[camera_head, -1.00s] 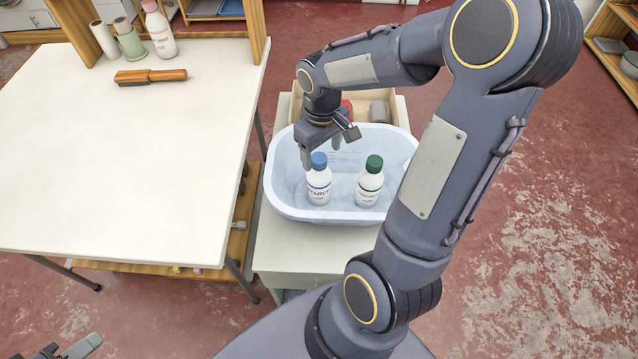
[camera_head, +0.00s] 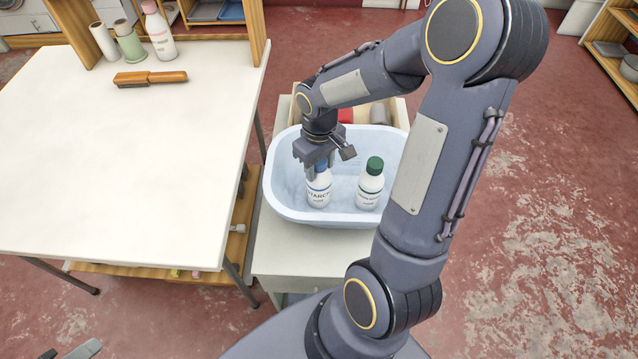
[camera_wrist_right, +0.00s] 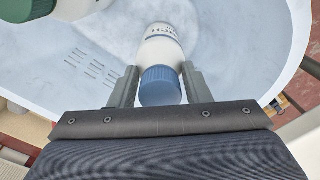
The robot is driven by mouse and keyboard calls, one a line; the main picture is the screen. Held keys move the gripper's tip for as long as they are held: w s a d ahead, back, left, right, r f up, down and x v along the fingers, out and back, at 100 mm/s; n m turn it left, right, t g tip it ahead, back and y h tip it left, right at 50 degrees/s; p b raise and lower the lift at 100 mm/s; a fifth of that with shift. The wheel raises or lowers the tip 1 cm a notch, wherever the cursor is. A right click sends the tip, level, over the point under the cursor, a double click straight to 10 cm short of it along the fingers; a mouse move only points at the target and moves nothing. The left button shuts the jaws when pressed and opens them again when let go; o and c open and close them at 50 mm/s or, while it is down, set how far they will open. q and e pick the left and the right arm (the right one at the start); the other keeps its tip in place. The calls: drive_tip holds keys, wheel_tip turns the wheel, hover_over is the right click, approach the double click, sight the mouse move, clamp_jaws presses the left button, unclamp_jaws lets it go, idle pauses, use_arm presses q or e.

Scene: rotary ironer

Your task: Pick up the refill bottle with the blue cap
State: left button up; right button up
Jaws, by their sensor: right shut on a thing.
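The refill bottle with the blue cap (camera_head: 319,190) is white with a "STARCH" label and stands in the pale blue tub (camera_head: 283,207). My right gripper (camera_head: 320,167) is over it, shut on its cap end and hiding part of the cap. In the right wrist view the blue cap (camera_wrist_right: 160,86) sits between the two fingers, with the white body beyond. A white bottle with a green cap (camera_head: 370,185) stands to its right in the tub. Part of my left gripper (camera_head: 84,349) shows at the bottom left edge; its fingertips are not clear.
The tub rests on a pale stand (camera_head: 290,262), with a wooden drawer (camera_head: 398,108) behind it. The tub walls surround both bottles closely.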

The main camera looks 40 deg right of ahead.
drive_tip(key=shift+c, duration=0.9)
